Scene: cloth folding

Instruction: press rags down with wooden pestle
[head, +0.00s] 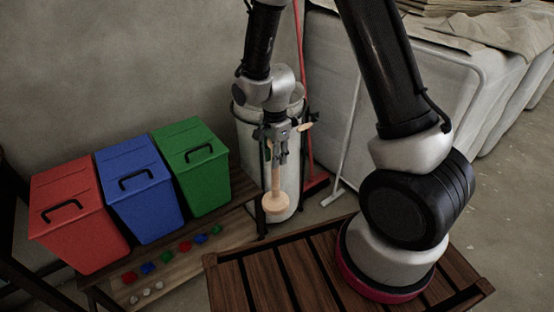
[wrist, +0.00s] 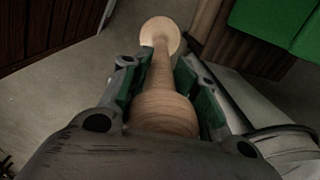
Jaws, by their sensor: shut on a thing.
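The wooden pestle (head: 275,192) hangs upright below my gripper (head: 278,150), with its round disc end pointing down. My gripper is shut on its handle. In the wrist view the pestle (wrist: 162,70) runs away from between the fingers (wrist: 160,88), and its pale disc end is clear of any surface. In the head view the pestle is in front of the tall pale cylindrical bin (head: 250,140). I cannot see any rags for certain; the inside of the bin is hidden behind my wrist.
Red (head: 75,215), blue (head: 140,190) and green (head: 193,165) lidded bins stand on a wooden bench (head: 150,288) at left, with several small coloured pieces in front. A slatted wooden surface (head: 265,280) lies under my arm base. White tubs (head: 400,75) with cloth on top stand at right.

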